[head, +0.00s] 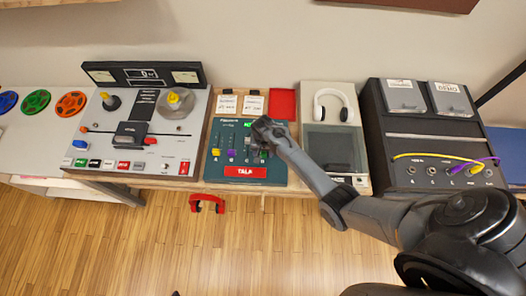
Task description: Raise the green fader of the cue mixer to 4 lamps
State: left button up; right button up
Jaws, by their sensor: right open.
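The cue mixer (222,135) is a teal panel in the middle of the bench. It has a row of faders, with a yellow knob (215,153) at the left and a purple knob (231,154) beside it. A bright green patch (246,124) shows near its top. My right gripper (258,142) is open over the right part of the panel. It covers much of the area where the green fader could be, so I cannot tell that fader's height or the lamp count. I cannot tell if the gripper touches a knob. My left gripper is out of view.
A red TALK bar (245,172) lies along the mixer's front. A tape machine (190,140) stands at left. Headphones (333,104) and a dark patch box (435,125) with cables stand at right.

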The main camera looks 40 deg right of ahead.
grip_shut()
